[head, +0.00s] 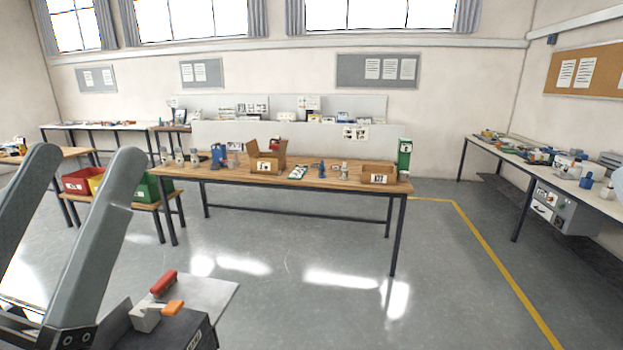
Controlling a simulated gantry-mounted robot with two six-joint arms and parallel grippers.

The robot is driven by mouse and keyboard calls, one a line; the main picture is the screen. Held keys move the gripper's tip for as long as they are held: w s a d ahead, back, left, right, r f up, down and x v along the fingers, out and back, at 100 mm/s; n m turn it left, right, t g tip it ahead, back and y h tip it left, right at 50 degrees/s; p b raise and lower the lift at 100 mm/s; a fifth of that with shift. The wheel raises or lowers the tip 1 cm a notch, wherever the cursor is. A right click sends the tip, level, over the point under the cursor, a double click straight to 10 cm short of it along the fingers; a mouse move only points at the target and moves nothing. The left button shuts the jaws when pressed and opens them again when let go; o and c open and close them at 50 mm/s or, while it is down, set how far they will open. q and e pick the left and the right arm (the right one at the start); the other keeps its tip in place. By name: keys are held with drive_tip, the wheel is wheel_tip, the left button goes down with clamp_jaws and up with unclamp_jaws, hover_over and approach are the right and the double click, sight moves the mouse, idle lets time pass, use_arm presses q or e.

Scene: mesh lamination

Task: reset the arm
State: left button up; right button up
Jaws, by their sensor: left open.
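My left gripper (88,155) shows large at the left of the head view. Its two long grey fingers point up and stand wide apart, with nothing between them. Just right of its base is a dark unit with a light grey plate (208,294), low in the picture. A red-handled piece (163,283) and a small block with an orange part (172,307) are at this plate. My right gripper cannot be made out in this view.
A wooden table (225,176) with an open cardboard box (267,160), a smaller carton (379,175) and small tools stands ahead. Red and green bins (149,190) are on a low bench at left. A long bench (500,155) lines the right. The grey floor between is clear.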

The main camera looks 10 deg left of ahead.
use_arm(q)
wheel_tip(320, 180, up, 38)
drive_tip(key=p, duration=3.6)
drive_tip(key=shift+h+p, duration=0.3)
use_arm(e)
wheel_tip(320, 180, up, 38)
use_arm(q)
drive_tip(key=shift+s+r, duration=0.1)
